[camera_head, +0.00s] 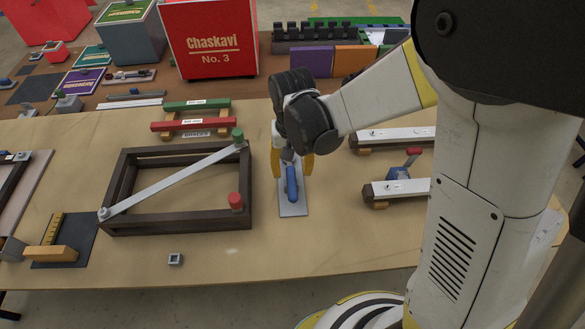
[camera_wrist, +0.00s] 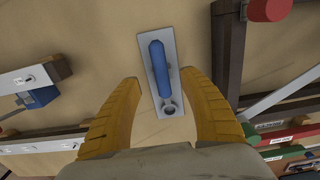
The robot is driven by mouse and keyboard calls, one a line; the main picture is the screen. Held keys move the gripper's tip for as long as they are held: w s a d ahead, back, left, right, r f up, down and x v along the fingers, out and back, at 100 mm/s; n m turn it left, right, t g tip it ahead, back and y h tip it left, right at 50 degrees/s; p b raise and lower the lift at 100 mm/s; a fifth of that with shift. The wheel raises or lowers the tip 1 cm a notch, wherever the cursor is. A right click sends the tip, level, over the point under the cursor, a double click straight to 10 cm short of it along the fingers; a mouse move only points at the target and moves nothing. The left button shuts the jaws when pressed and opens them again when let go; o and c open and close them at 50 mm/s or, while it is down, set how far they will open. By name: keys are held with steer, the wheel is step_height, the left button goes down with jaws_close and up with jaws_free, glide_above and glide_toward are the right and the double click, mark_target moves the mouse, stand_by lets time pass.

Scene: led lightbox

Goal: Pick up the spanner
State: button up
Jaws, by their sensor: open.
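A blue-handled tool (camera_head: 292,186), which looks like the spanner, lies on a small grey plate (camera_head: 294,210) on the wooden table. In the wrist view, the blue handle (camera_wrist: 158,66) points away from me and a grey ring end (camera_wrist: 168,108) lies nearer. In the wrist view, my gripper (camera_wrist: 160,80) is open, with one finger on each side of the tool and visible space between. I cannot tell its exact height above the plate. Part of the tool is hidden in the head view.
A dark wooden frame (camera_head: 170,227) with a diagonal grey bar and a red knob (camera_head: 235,201) stands left of the plate. White rails (camera_head: 397,188) on wooden blocks lie to the right. A small grey square piece (camera_head: 175,259) is at the front. Red and green bars lie behind.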

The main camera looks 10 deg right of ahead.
mark_target(292, 185)
step_height(292, 185, down, 8)
steer(key=b, duration=0.3)
steer(key=shift+r, duration=0.1)
steer(key=shift+s+r, duration=0.1)
jaws_close()
